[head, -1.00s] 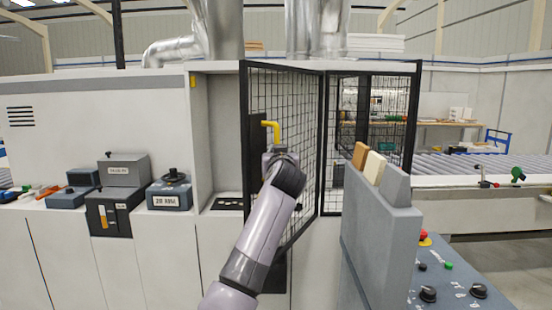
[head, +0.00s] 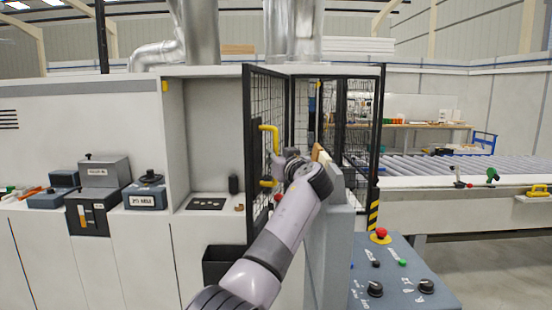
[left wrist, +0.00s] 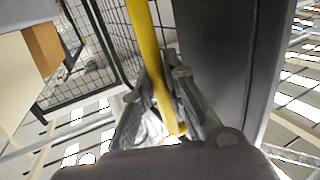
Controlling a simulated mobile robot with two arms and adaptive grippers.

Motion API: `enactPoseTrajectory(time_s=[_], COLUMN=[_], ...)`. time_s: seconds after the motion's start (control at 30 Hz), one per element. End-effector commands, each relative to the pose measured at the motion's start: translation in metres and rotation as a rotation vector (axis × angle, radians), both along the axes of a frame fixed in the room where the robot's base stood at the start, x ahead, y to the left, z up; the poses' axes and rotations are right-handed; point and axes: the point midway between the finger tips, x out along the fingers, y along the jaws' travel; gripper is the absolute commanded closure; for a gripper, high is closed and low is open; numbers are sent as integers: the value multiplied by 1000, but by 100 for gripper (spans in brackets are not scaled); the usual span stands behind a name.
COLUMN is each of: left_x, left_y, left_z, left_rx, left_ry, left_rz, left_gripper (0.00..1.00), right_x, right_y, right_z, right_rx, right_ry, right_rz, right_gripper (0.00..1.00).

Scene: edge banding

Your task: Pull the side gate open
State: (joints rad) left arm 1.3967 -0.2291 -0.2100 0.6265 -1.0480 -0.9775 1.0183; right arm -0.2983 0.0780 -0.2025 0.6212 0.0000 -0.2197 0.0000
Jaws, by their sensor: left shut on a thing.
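The side gate (head: 256,110) is a black-framed wire mesh panel, swung out from the white machine at an angle. Its yellow handle (head: 275,138) is on the near side, and the handle also shows in the left wrist view (left wrist: 147,50). My left gripper (head: 278,160) is at the handle, with its fingers on either side of the yellow bar in the left wrist view (left wrist: 172,105). It is shut on the handle. My right gripper is not in view.
A grey control panel (head: 400,285) with a red stop button (head: 381,233) stands at the lower right, with a grey upright block (head: 325,240) close to my left arm. A roller conveyor (head: 430,166) runs to the right. Grey boxes (head: 103,175) sit on the left ledge.

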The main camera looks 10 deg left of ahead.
Motion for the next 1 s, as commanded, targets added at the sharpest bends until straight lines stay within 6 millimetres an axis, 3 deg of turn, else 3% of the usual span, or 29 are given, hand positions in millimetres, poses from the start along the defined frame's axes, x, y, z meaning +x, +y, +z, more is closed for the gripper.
enactPoseTrajectory(time_s=[0.03,0.27,0.3,0.6,1.0], left_x=[-1,-1,-1,0,-3], left_y=[0,1,1,1,-2], left_z=[10,11,11,6,4], left_rx=[8,8,8,4,2], left_ry=[-16,-17,-17,-9,-7], left_rz=[-3,-3,-3,-1,-2], left_gripper=[100,100,86,67,67], right_x=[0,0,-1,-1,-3], right_y=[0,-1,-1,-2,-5], right_z=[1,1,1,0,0], right_rx=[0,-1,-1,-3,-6], right_ry=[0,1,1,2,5], right_rz=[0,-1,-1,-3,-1], right_gripper=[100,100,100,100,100])
